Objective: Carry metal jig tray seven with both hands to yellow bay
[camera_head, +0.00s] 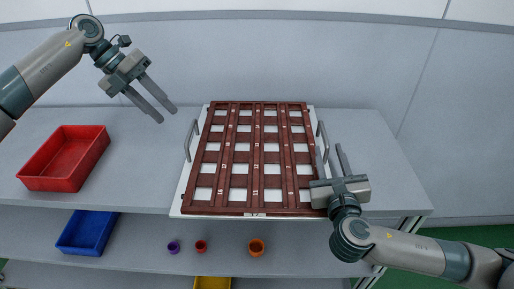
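A tray (178,205) lies flat on the grey top shelf. It is a pale plate under a dark red-brown lattice with several square openings, and a small mark on its front edge is too small to read. It has a grey handle on the left side (189,141) and one on the right side (322,133). My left gripper (167,115) is open and empty, up and to the left of the left handle, apart from it. My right gripper (330,148) is open at the right handle, its fingers close around or above it; I cannot tell whether they touch. No marked yellow bay is clear.
A red bin (36,183) stands on the top shelf at left. Below are a blue bin (87,232), a purple cup (173,247), a red cup (201,246) and an orange cup (256,247). A yellow bin (212,284) is cut off at the bottom. Shelf right of the tray is bare.

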